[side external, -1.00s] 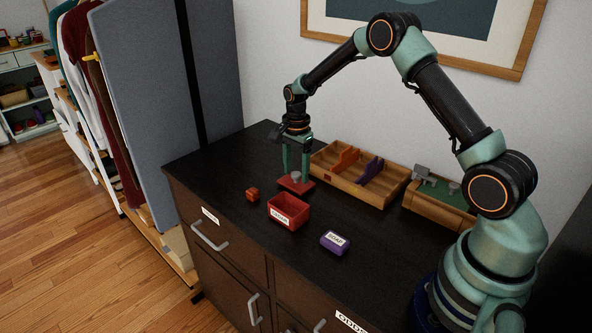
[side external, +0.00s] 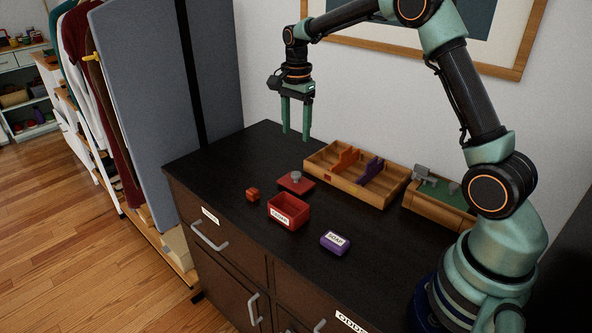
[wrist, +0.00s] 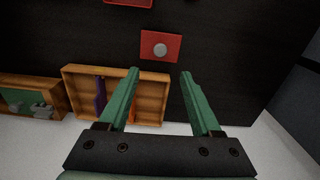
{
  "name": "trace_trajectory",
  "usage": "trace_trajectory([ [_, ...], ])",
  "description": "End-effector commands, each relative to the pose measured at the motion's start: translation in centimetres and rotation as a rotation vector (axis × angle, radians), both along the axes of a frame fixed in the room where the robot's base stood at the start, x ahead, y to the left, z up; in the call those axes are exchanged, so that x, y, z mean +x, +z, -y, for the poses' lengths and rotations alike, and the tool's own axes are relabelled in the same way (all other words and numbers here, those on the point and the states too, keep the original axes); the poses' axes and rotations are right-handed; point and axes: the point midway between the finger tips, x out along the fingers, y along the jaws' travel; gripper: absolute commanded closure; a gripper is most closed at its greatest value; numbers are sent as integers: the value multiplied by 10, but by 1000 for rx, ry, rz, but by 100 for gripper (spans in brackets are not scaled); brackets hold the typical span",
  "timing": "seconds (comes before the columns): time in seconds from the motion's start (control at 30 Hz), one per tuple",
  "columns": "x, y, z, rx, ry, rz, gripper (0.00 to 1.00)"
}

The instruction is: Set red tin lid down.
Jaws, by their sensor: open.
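The red tin lid (side external: 296,183), a flat red plate with a round grey knob, lies flat on the dark dresser top behind the red tin (side external: 288,211). The open-topped tin has a white label on its front. The lid also shows in the wrist view (wrist: 161,46), beyond the fingertips. My gripper (side external: 296,136) is open and empty, raised well above the dresser top and pointing down. In the wrist view my gripper (wrist: 159,72) has its two green fingers apart with nothing between them.
A small orange-red block (side external: 253,195) sits left of the tin. A purple labelled box (side external: 334,243) lies to the right. A wooden divided tray (side external: 384,190) stands behind, with a green-lined wooden box (side external: 437,207) beside it. The dresser's left corner is clear.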

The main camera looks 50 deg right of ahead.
Motion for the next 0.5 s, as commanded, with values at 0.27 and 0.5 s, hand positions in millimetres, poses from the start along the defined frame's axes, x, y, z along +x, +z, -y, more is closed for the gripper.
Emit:
trace_trajectory([
  [0.27,-40,63,-34,-46,371,117,35],
  [0.5,-96,99,-66,-126,762,223,35],
])
